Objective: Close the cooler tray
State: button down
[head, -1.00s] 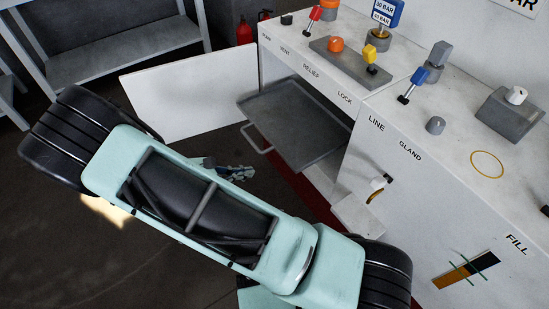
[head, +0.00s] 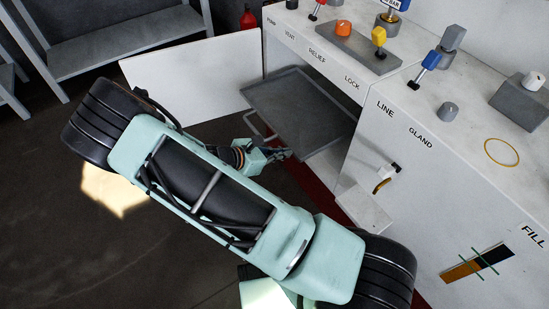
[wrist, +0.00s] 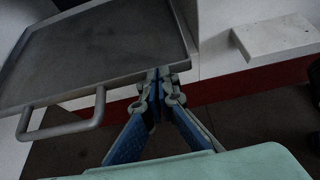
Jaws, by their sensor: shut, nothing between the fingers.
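The cooler tray (head: 292,108) is a dark grey shallow tray with a raised rim. It sticks out of the open compartment in the white cabinet, and its bar handle (head: 254,128) is on its front left edge. In the wrist view the tray (wrist: 95,50) fills the upper left, with its handle (wrist: 65,122) at the lower left. My gripper (head: 284,154) is near the tray's front corner, to the right of the handle. In the wrist view the blue fingers of my gripper (wrist: 158,75) are shut and empty, with their tips by the tray's near right corner. I cannot tell whether they touch it.
A white door panel (head: 195,75) stands open left of the compartment. The cabinet top carries several knobs and levers. Dark floor lies open at the left.

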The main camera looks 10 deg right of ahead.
aim_at(342, 126)
jog(key=shift+d, duration=0.15)
jog(key=w+d, duration=0.3)
jog(key=d, duration=0.4)
jog(key=w+d+b, duration=0.1)
jog(key=w+d, duration=0.2)
jog(key=d, duration=0.4)
jog(key=w+d, duration=0.3)
jog(key=d, duration=0.4)
jog(key=shift+d, duration=0.35)
jog(key=shift+a, duration=0.1)
jog(key=shift+s+a, duration=0.15)
jog(key=shift+a, duration=0.3)
jog(key=shift+s+a+r+p, duration=0.1)
jog(key=shift+s+a+p, duration=0.15)
jog(key=shift+a, duration=0.35)
jog(key=shift+s+a+p, duration=0.15)
jog(key=shift+s+a, duration=0.05)
jog(key=shift+a, duration=0.4)
jog(key=p+v, duration=0.3)
jog(key=v, duration=0.7)
jog(key=shift+s+a, duration=0.15)
jog(key=shift+a, duration=0.05)
